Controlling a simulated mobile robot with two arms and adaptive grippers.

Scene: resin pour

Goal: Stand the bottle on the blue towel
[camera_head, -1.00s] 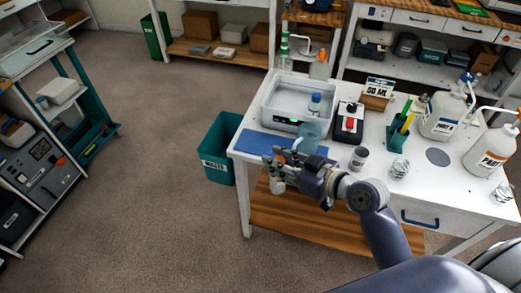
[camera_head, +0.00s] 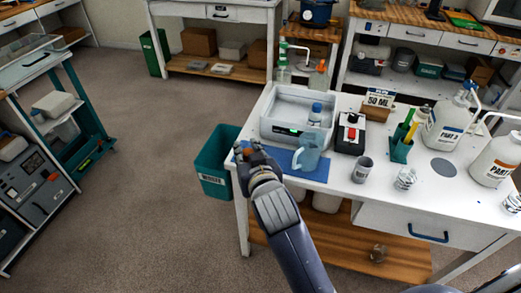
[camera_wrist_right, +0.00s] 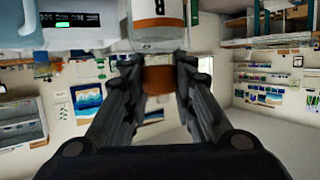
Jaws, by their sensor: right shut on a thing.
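My right gripper (camera_head: 250,152) is over the left end of the blue towel (camera_head: 278,157), at the table's left edge. In the right wrist view its fingers (camera_wrist_right: 158,85) are closed on the orange-brown narrow part of a bottle. The bottle (camera_wrist_right: 158,30) has a pale body with a dark mark and an orange-brown band. In the head view my gripper hides most of it, so I cannot tell whether it touches the towel. A light blue pitcher (camera_head: 309,153) stands at the towel's right part. My left gripper is not in view.
Behind the towel is a grey tray-like device (camera_head: 292,128) with a blue-capped bottle (camera_head: 315,114). A black device with a red button (camera_head: 350,135) and a grey cup (camera_head: 362,169) stand to the right. A teal bin (camera_head: 215,170) is on the floor to the left.

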